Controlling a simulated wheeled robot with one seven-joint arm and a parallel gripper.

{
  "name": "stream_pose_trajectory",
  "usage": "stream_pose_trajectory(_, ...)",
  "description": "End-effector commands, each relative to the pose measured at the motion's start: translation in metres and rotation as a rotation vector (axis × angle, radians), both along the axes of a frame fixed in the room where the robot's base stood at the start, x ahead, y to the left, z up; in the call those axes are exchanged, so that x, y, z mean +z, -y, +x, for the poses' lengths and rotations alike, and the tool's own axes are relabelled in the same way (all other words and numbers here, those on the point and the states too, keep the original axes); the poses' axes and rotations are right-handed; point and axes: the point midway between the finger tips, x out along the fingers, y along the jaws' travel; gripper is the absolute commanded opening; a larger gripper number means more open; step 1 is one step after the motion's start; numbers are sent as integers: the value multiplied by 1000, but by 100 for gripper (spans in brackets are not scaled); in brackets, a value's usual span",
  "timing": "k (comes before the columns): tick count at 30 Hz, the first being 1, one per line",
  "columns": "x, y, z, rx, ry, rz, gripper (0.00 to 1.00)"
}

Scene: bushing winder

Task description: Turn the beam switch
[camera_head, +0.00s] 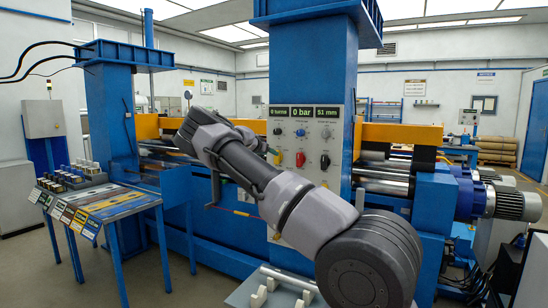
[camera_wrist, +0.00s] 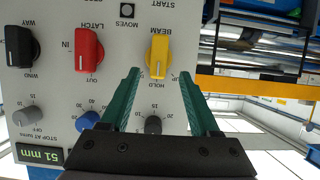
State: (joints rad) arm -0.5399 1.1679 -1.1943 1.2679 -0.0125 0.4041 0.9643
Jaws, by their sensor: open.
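The beam switch is a yellow rotary knob (camera_wrist: 158,57) on the grey control panel (camera_wrist: 115,62), shown upside down in the wrist view. BEAM is printed above it in the picture and HOLD below it. The knob's long grip stands roughly upright in the picture. My gripper (camera_wrist: 160,73) is open, with one green finger on each side of the knob's lower end in the picture. The fingers look clear of the knob; I cannot tell how far they are from the panel.
A red latch knob (camera_wrist: 88,50) and a black knob (camera_wrist: 21,46) sit beside the beam switch. Smaller blue (camera_wrist: 88,119) and grey (camera_wrist: 26,117) knobs lie near my fingers' side. A blue table (camera_head: 128,204) with parts stands left of the winder in the head view.

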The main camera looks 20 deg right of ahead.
Motion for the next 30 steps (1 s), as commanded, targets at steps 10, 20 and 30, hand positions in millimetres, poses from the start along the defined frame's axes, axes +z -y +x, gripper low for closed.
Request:
stream_pose_trajectory(10,-20,39,30,-1,0,0,62)
stream_pose_trajectory(20,-23,44,34,0,0,1,62)
stream_pose_trajectory(30,-23,44,33,-1,0,1,0)
